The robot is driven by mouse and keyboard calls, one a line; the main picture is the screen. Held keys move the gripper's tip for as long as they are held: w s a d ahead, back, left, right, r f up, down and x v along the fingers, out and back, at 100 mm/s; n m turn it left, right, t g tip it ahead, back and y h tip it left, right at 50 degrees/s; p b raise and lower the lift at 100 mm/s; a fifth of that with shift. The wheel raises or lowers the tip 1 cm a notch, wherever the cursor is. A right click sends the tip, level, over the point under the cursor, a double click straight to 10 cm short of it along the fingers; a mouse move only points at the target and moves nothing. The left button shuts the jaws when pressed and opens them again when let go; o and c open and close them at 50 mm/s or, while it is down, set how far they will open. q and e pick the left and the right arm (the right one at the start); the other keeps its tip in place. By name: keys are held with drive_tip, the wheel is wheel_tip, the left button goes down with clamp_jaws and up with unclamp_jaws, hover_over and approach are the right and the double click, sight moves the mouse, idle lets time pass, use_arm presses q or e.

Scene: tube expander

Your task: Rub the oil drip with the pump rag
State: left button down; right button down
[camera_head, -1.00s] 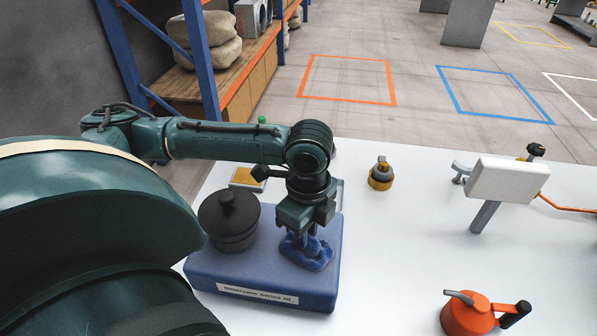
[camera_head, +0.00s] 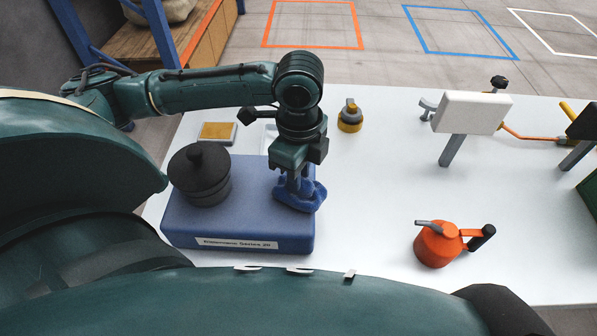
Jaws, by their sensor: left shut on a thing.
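My left gripper (camera_head: 297,178) points down over the right part of the blue pump base (camera_head: 240,222) and is shut on a crumpled darker blue rag (camera_head: 305,197). The rag is at the base's top surface and reaches slightly past its right edge in the picture. Whether it presses on the surface cannot be told. A black lidded pot-like part (camera_head: 200,180) stands on the left of the base. I see no oil drip; the rag and gripper hide part of the base top. My right gripper is not in view.
Behind the base lie a yellow-topped pad (camera_head: 217,132) and a yellow-grey fitting (camera_head: 350,118). An orange oil can (camera_head: 437,245) stands at the right front. A white panel on a post (camera_head: 472,113) stands farther right. The middle of the white table (camera_head: 375,190) is clear.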

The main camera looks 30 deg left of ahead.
use_arm(q)
drive_tip(key=shift+r, duration=2.4)
drive_tip(key=shift+r, duration=0.1)
drive_tip(key=shift+r, duration=1.4)
